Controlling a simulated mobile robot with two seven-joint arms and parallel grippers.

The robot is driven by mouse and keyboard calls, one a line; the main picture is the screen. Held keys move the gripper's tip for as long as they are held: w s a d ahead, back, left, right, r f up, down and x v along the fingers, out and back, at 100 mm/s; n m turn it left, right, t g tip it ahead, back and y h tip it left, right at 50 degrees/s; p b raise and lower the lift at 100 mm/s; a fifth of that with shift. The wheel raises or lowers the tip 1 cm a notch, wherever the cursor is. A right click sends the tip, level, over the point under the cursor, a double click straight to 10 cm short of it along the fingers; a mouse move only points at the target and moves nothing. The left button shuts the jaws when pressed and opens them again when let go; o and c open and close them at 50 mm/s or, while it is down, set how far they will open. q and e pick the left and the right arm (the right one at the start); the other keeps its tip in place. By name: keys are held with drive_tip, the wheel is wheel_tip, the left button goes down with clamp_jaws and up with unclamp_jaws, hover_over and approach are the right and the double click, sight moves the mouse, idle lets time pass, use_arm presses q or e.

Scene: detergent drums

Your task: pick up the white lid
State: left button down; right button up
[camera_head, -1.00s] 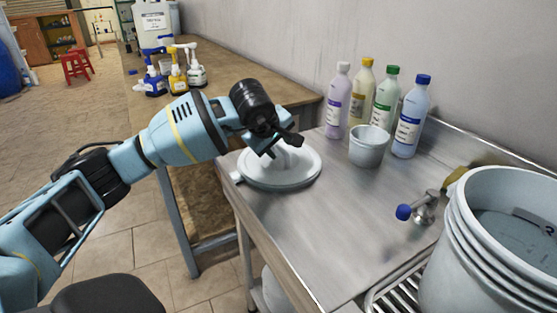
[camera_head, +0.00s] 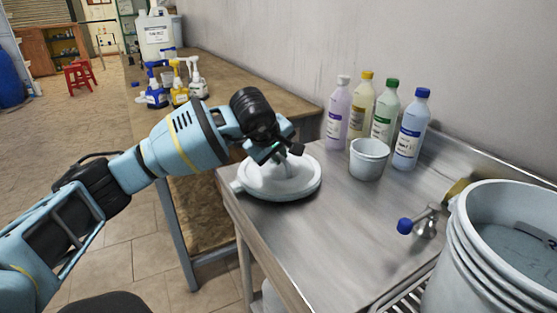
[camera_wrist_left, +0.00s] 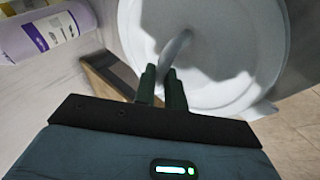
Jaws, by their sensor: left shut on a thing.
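The white lid (camera_head: 300,187) is round with a raised handle on top. It lies on the metal table at its left end, its rim close to the table edge. My left gripper (camera_head: 283,158) is over the lid's middle, shut on its handle. In the left wrist view the two dark fingertips (camera_wrist_left: 160,76) are at the grey-white handle (camera_wrist_left: 177,46), with the lid's disc (camera_wrist_left: 225,55) behind. No clear gap shows between lid and table. My right gripper is not in view.
Several bottles (camera_head: 409,130) stand along the wall, with a white cup (camera_head: 368,160) before them. Pump bottles (camera_head: 180,88) stand on the wooden table behind. The metal table's middle is clear.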

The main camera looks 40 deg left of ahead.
use_arm(q)
wheel_tip(320, 180, up, 3)
drive_tip(key=shift+f, duration=0.15)
drive_tip(key=s+r+b, duration=0.1)
drive_tip(key=s, duration=1.5)
drive_tip(key=shift+a, duration=0.2)
drive_tip(key=shift+r, duration=0.1)
